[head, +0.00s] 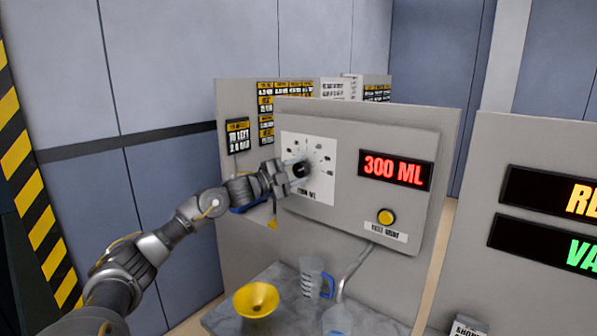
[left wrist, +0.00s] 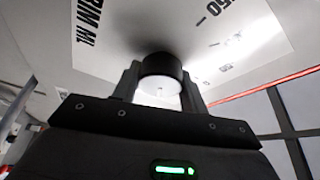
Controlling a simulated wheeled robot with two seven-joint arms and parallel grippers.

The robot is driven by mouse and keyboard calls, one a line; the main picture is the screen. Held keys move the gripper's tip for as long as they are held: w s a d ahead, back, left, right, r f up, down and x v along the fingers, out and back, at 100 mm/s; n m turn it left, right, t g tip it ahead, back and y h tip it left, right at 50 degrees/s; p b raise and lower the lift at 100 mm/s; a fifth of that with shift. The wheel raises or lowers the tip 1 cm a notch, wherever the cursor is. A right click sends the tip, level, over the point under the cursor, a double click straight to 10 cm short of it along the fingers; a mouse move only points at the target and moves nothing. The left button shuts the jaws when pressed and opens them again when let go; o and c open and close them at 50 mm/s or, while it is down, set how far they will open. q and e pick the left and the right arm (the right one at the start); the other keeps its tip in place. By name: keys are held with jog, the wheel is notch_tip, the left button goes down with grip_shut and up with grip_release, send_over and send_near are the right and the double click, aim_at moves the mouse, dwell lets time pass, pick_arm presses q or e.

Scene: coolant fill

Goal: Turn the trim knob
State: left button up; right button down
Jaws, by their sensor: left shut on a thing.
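The trim knob (head: 301,169) is a black round knob on a white dial plate (head: 321,190) with printed marks, on the front of a grey panel. My left gripper (head: 296,171) reaches it from the left and is shut on it. In the left wrist view the knob (left wrist: 161,72) sits between the two fingers (left wrist: 160,88), with a white line on its face. That view also shows the "TRIM ML" print on the plate (left wrist: 108,22). The red display (head: 396,169) reads 300 ML. My right gripper is not in view.
A yellow button (head: 385,216) sits below the display. A bent metal spout (head: 352,270) comes down over a grey counter (head: 283,272) with a yellow funnel (head: 256,300) and a clear jug (head: 313,277). Another panel with lit signs (head: 552,191) stands at the right.

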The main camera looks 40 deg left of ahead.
pick_arm(q)
jog(key=o, duration=1)
jog(key=shift+s+a+f+b, duration=0.15)
jog(key=shift+s+f+b, duration=0.05)
jog(key=shift+s+b, duration=0.1)
jog(key=b+v, duration=0.8)
jog(key=v, duration=0.2)
jog(key=shift+s+r, duration=0.1)
jog(key=shift+r, duration=0.05)
